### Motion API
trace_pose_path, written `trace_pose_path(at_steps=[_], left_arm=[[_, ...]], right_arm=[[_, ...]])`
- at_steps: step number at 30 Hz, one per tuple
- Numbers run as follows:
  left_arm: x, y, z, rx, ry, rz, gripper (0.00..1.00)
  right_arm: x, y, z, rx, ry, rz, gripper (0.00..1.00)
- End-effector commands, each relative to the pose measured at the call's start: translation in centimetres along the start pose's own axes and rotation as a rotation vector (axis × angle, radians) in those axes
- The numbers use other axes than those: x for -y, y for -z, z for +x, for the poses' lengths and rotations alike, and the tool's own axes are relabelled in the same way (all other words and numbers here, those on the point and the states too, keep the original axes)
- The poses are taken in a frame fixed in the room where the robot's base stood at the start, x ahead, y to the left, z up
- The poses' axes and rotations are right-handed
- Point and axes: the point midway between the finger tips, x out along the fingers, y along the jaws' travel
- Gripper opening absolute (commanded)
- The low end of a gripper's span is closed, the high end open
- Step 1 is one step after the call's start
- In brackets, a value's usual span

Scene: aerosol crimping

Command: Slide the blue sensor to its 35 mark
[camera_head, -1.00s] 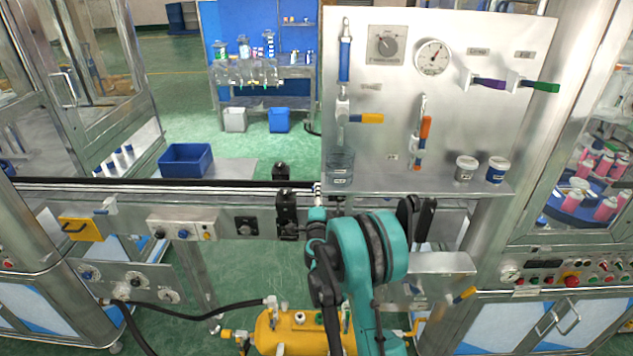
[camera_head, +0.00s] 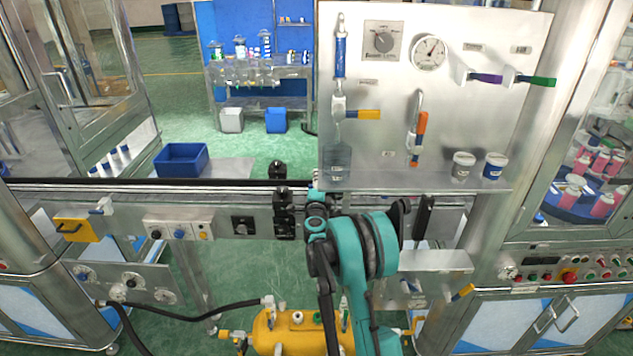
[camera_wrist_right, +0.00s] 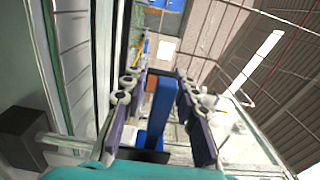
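My right gripper (camera_head: 315,195) is at the front rail (camera_head: 110,189), just right of two black sensor blocks (camera_head: 284,212). In the right wrist view, its two dark fingers (camera_wrist_right: 157,88) stand apart on either side of an upright blue part (camera_wrist_right: 159,103), which looks like the blue sensor. Gaps show between the blue part and both fingers. In the head view the blue sensor cannot be made out; my gripper and arm cover that stretch of rail. The scale and its 35 mark are not legible. My left gripper is not in view.
A steel panel (camera_head: 470,130) with gauge, valves and two small cups on its shelf stands behind my right arm. A blue bin (camera_head: 182,160) sits behind the rail at left. A yellow tank (camera_head: 290,335) and black hose lie below. The rail's left stretch looks clear.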

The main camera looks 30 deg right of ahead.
Motion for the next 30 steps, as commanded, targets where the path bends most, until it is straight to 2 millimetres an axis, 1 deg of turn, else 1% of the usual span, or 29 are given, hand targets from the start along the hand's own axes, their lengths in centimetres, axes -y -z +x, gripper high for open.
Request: trace_pose_path(at_steps=[1,2,3,11,18,25,26,27,28,30], left_arm=[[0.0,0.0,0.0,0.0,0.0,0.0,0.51],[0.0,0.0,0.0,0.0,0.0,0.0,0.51],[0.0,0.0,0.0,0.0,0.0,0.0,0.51],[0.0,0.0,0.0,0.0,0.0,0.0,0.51],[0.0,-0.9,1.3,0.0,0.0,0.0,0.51],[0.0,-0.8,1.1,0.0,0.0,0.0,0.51],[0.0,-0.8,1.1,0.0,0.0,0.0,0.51],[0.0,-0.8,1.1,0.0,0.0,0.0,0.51],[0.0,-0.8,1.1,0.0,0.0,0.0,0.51],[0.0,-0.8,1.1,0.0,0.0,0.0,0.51]], right_arm=[[0.0,0.0,0.0,0.0,0.0,0.0,0.1],[0.0,0.0,0.0,0.0,0.0,0.0,0.02],[0.0,0.0,0.0,0.0,0.0,0.0,0.0],[0.0,0.0,0.0,0.0,0.0,0.0,0.0],[-1.6,0.0,0.0,0.0,0.0,0.0,0.0],[-1.4,0.0,0.0,0.0,0.0,0.0,0.0],[-1.4,0.0,0.0,0.0,0.0,0.0,0.14],[-1.4,0.0,0.0,0.0,0.0,0.0,0.24],[-1.4,0.0,0.0,0.0,0.0,0.0,0.32],[-1.4,0.0,0.0,0.0,0.0,0.0,0.34]])
